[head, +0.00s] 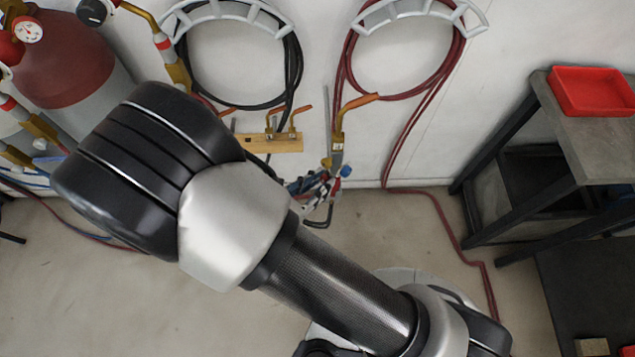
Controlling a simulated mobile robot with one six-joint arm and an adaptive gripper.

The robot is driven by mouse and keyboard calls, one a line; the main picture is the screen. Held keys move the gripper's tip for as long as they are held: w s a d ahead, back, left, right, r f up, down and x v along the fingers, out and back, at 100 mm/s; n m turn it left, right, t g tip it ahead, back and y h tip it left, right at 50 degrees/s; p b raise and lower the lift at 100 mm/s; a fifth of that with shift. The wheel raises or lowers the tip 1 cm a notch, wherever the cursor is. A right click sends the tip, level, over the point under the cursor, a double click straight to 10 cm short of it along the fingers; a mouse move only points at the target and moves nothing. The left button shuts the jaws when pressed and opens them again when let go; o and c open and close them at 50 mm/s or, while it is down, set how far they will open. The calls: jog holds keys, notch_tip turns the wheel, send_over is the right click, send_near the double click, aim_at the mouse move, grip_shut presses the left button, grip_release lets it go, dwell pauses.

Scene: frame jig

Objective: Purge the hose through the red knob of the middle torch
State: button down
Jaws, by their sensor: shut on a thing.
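A brass torch (338,140) with an orange bent tip (360,101) stands upright low on the wall, right of the other torches. A red knob (326,163) and a blue knob (346,171) show at its lower end, among a small blurred cluster. Two more copper-tipped torches (283,122) sit at a brass-coloured bracket (268,144) to the left; their lower parts are hidden by my arm. I cannot tell which of these is the middle torch. My large dark and silver arm crosses the middle of the view. I cannot make out my gripper.
A black hose coil (290,75) and a red hose coil (452,70) hang on wall racks. A red gas cylinder (75,60) with a gauge (28,30) stands at the left. A dark bench (592,140) carries a red tray (592,90). A red hose (470,250) trails on the floor.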

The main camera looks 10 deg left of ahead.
jog(key=shift+r, duration=0.1)
jog(key=n+h+p, duration=0.1)
jog(key=n+p, duration=0.1)
jog(key=p, duration=0.1)
jog(key=shift+w+a+g, duration=0.1)
jog(key=shift+a+g, duration=0.05)
jog(key=shift+g, duration=0.25)
jog(key=shift+n+h+p, duration=0.8)
jog(key=shift+n+p, duration=0.1)
jog(key=shift+p, duration=0.05)
jog(key=n+h, duration=0.1)
jog(key=n, duration=0.2)
jog(key=shift+w+a+f+g+h+p, duration=0.1)
jog(key=shift+a+f+g+h+p, duration=0.1)
jog(key=shift+f+g+h+p, duration=0.15)
jog(key=shift+n+h, duration=0.45)
jog(key=shift+n, duration=0.35)
jog(key=c, duration=1.4)
grip_release()
